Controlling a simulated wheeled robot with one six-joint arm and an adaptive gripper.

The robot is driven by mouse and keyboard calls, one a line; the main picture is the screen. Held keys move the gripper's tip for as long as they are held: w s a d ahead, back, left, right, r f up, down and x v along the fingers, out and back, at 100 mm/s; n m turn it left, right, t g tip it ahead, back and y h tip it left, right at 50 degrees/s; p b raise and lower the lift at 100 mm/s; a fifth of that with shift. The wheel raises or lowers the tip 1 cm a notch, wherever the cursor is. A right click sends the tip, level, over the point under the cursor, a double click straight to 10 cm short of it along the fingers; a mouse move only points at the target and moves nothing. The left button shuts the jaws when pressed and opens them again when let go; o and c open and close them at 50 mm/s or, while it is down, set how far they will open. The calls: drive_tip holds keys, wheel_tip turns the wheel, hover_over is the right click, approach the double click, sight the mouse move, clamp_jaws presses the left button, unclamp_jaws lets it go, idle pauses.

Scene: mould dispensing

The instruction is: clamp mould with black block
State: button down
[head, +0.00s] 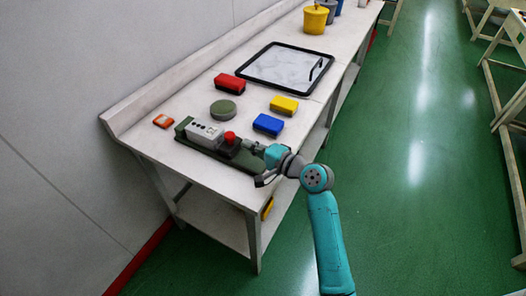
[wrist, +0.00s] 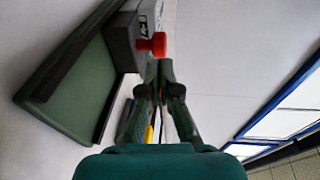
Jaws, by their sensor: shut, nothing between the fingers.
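A long dark green base (head: 240,163) lies near the front left of the bench; it also fills the left of the wrist view (wrist: 72,90). A grey-white box with dark marks (head: 204,134) sits on it and shows partly in the wrist view (wrist: 150,10). Beside the box is a black block (head: 228,150), also in the wrist view (wrist: 122,42), with a red knob (head: 230,137) on it (wrist: 158,45). My gripper (head: 247,144) is shut and empty, its tips (wrist: 158,65) right by the red knob. I cannot tell whether they touch it.
Red (head: 229,83), yellow (head: 284,105) and blue (head: 268,124) blocks and a green round piece (head: 223,109) lie behind the base. A small orange item (head: 163,121) is at left. A black-framed panel (head: 283,68) and yellow pot (head: 315,19) are farther back.

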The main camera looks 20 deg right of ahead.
sight(232, 138)
drive_tip(key=shift+x, duration=1.85)
drive_tip(key=shift+a+x, duration=0.25)
drive_tip(key=shift+x, duration=1.25)
drive_tip(key=shift+s+r, duration=0.1)
drive_tip(key=shift+r, duration=0.1)
